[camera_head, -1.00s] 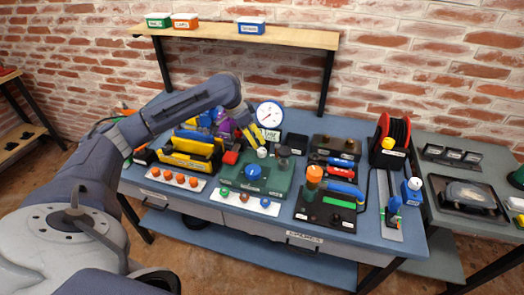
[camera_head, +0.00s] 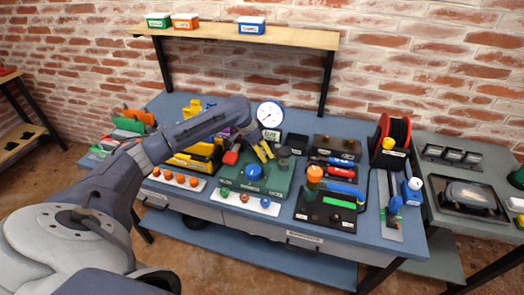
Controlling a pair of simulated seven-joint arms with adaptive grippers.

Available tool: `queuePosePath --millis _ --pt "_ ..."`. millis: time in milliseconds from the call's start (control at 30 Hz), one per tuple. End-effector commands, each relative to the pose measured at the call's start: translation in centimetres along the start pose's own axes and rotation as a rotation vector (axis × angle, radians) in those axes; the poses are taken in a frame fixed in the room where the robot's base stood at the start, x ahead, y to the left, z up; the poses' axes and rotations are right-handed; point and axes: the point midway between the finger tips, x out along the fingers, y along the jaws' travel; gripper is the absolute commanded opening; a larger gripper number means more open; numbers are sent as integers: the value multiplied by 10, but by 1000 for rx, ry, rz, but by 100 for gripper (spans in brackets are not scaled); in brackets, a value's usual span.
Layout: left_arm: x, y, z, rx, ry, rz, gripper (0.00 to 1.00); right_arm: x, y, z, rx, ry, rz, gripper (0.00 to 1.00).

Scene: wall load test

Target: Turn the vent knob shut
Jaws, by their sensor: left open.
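The green block (camera_head: 230,179) stands on the blue bench and carries a blue round knob (camera_head: 254,172) at its front and a dark knob (camera_head: 283,152) at its back right. I cannot read which one is marked as the vent. The round pressure gauge (camera_head: 270,114) stands upright behind the block. My left gripper (camera_head: 264,153) has yellow fingers, open and pointing down over the back of the block, between the blue knob and the dark knob. The fingers hide what lies beneath them; contact cannot be told. My right gripper is not in view.
A yellow toolbox (camera_head: 192,160) and a red-handled item (camera_head: 231,157) are left of the block. A black tray (camera_head: 325,211) with an orange-topped cylinder (camera_head: 314,176) stands to the right. A red cable reel (camera_head: 392,135) is farther right.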

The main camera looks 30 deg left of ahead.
Motion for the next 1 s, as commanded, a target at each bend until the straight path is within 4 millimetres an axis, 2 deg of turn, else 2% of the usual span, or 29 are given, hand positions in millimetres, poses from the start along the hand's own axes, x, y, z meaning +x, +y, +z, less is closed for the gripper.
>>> queuePosePath --millis 100,567,1000 --pt "0 0 0 0 0 0 53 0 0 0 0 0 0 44" --pt "0 0 0 0 0 0 0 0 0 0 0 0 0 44" --pt "-1 -1 -1 15 2 5 0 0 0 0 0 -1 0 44"
